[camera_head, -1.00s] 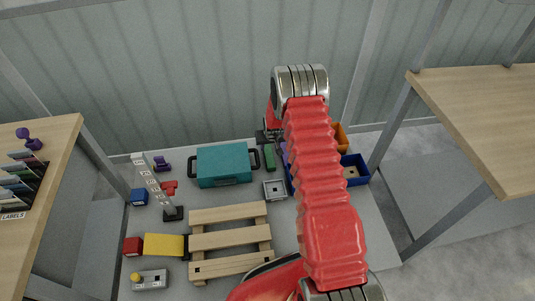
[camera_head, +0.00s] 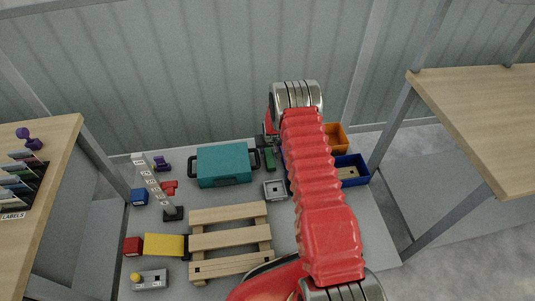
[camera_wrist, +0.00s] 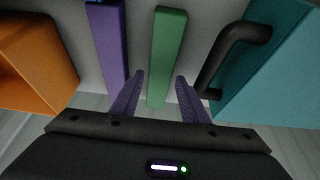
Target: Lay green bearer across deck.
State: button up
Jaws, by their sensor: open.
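The green bearer (camera_head: 269,160) is a narrow bar on the grey table, just right of the teal case. In the wrist view the green bearer (camera_wrist: 167,55) lies between the two purple fingers of my gripper (camera_wrist: 160,98). The fingers are spread, with a gap on each side of the bar, and are not closed on it. In the head view my gripper (camera_head: 268,141) is partly hidden behind my arm at the bearer's far end. The deck (camera_head: 230,239) is a slatted wooden pallet at the table's front middle, with its slats bare.
The teal case (camera_head: 224,165) with black handles stands close beside the bearer. A purple bar (camera_wrist: 109,45) lies on its other side. An orange bin (camera_wrist: 32,60) and a blue bin (camera_head: 355,172) are at the right.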

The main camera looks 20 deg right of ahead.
jog(key=shift+x, duration=1.2)
jog(key=shift+c, duration=0.6)
jog(key=c, duration=0.8)
